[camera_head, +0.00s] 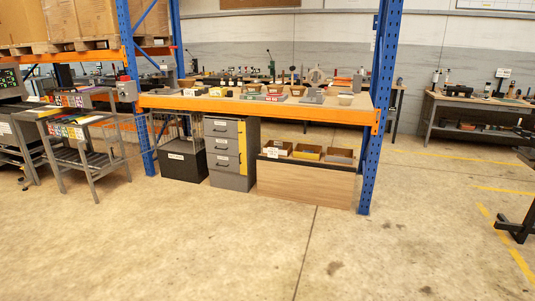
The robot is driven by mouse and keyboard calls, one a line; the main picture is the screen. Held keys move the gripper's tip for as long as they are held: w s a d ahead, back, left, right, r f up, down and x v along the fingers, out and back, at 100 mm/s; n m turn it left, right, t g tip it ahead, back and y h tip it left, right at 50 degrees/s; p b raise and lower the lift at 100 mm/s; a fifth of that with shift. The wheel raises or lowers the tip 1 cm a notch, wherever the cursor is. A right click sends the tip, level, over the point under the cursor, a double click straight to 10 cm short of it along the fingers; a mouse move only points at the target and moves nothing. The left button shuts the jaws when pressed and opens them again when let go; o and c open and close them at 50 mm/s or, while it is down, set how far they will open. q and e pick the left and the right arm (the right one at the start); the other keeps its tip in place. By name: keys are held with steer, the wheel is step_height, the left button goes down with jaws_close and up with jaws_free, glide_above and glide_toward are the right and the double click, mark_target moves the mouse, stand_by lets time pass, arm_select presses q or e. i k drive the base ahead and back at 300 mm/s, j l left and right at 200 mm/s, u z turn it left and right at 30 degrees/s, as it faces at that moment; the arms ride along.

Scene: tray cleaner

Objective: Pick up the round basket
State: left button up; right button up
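A similar tan container (297,90) stands further left on the same tabletop. They are small and far off, so I cannot tell for sure which is the round basket. Neither of my grippers is in view.
The rack table (258,109) has blue uprights (377,110) and holds several small items. Below it stand a grey drawer cabinet (232,153), a black box (182,161) and a wooden crate (305,184). A grey cart (85,142) stands left. The concrete floor in front is clear.

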mark_target(250, 87)
steer(key=i+j, duration=0.1)
steer(key=i, duration=1.3)
steer(key=i+j, duration=0.1)
steer(key=i, duration=1.35)
steer(key=i+j, duration=0.1)
steer(key=i, duration=1.3)
